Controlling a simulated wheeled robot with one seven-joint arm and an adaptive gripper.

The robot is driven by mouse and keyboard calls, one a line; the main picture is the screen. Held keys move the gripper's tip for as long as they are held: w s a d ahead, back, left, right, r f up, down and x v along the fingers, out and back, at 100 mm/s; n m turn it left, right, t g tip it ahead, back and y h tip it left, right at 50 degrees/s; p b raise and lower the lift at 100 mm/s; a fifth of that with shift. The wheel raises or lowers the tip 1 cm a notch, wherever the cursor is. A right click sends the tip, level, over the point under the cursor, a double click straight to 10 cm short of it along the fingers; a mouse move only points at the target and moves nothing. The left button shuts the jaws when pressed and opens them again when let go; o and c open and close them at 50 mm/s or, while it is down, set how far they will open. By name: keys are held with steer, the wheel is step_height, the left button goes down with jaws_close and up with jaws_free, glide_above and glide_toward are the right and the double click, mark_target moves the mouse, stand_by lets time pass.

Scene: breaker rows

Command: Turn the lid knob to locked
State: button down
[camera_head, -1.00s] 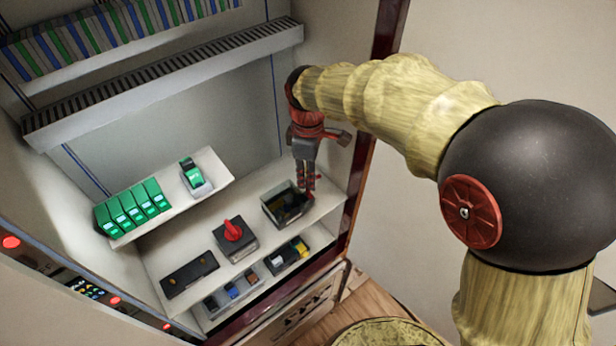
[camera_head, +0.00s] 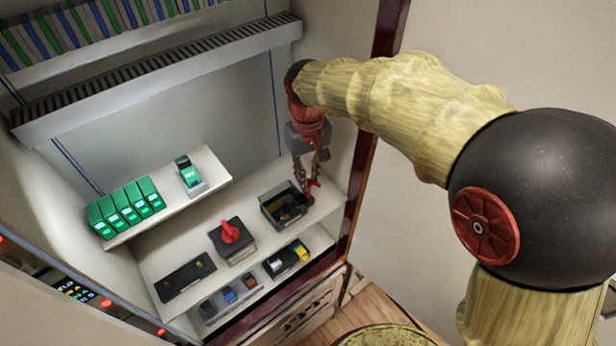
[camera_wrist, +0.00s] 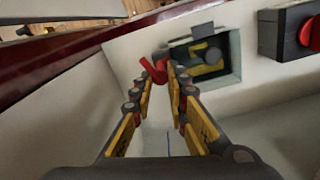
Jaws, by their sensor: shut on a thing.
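A dark open-topped box (camera_head: 287,207) stands on the lower shelf at the right. It also shows in the wrist view (camera_wrist: 236,62), with a yellow part inside. A small red knob (camera_wrist: 149,72) is beside this box, between my fingertips. My gripper (camera_head: 309,192) reaches down from above at the box's right edge, its fingers shut on the red knob. In the wrist view my gripper (camera_wrist: 160,74) has both fingertips close together at the knob. The fingers hide part of the knob, and I cannot read its position or any locked mark.
A dark switch block (camera_head: 232,243) with a red handle stands left of the box. A black plate (camera_head: 186,278) lies farther left. Green breakers (camera_head: 125,208) stand in a row on the upper shelf. Small bins (camera_head: 232,296) sit below. The cabinet's dark red edge (camera_head: 360,165) is close right.

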steer(key=m, duration=0.4)
steer(key=shift+m+b, duration=0.3)
stand_by(0.3)
steer(key=c, duration=1.7)
jaws_free()
steer(key=shift+c, duration=0.2)
step_height(320, 180, up, 12)
